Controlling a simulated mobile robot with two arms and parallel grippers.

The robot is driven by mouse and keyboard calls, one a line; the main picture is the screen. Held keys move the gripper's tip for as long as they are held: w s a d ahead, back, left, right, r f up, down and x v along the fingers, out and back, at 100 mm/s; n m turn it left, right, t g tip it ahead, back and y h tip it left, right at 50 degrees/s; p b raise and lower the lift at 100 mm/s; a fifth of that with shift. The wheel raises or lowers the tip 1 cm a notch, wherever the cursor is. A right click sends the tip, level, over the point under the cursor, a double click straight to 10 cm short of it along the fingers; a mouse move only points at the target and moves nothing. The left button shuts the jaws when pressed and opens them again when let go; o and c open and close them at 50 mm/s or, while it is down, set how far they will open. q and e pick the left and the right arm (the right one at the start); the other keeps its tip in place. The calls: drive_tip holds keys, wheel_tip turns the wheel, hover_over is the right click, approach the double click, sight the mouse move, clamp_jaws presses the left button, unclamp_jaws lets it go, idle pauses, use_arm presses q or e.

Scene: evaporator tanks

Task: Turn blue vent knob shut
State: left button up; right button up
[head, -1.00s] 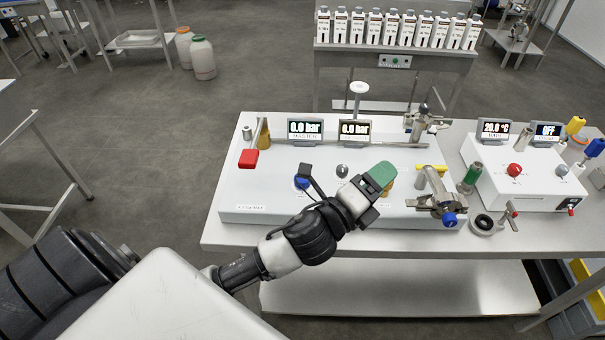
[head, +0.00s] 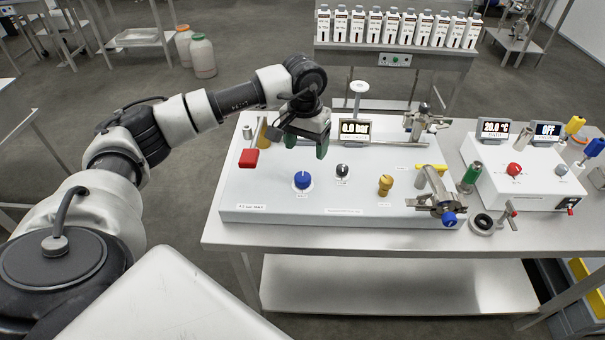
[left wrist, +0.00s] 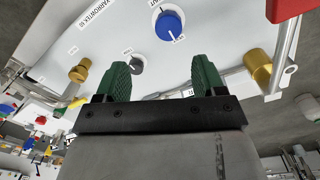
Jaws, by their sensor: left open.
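The blue vent knob (head: 303,180) stands on the white panel box (head: 262,205), left of a small grey knob (head: 342,170), and is in full view. It also shows at the top of the left wrist view (left wrist: 170,25), with a white pointer mark. My left gripper (head: 306,143) is open and empty, its green fingertips apart and pointing down over the back of the panel, behind the blue knob. In the left wrist view the two green fingers (left wrist: 163,80) have nothing between them; the blue knob lies beyond their tips. My right gripper is not in view.
A red-handled lever (head: 248,158) is left of the gripper. A brass knob (head: 386,185) and a metal clamp fitting (head: 432,203) with another blue knob (head: 449,219) are to the right. A pressure display (head: 355,131) reads 0.0 bar. The panel front is clear.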

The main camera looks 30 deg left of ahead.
sight(303, 177)
use_arm(q)
drive_tip(key=f+p, duration=0.1)
drive_tip(key=f, duration=0.2)
drive_tip(key=f+p, duration=0.1)
drive_tip(key=f, duration=0.2)
drive_tip(key=f+p, duration=0.1)
drive_tip(key=f, duration=0.2)
drive_tip(key=shift+a+f, duration=0.1)
drive_tip(key=shift+a, duration=0.3)
drive_tip(key=shift+f, duration=0.65)
drive_tip(key=c, duration=0.9)
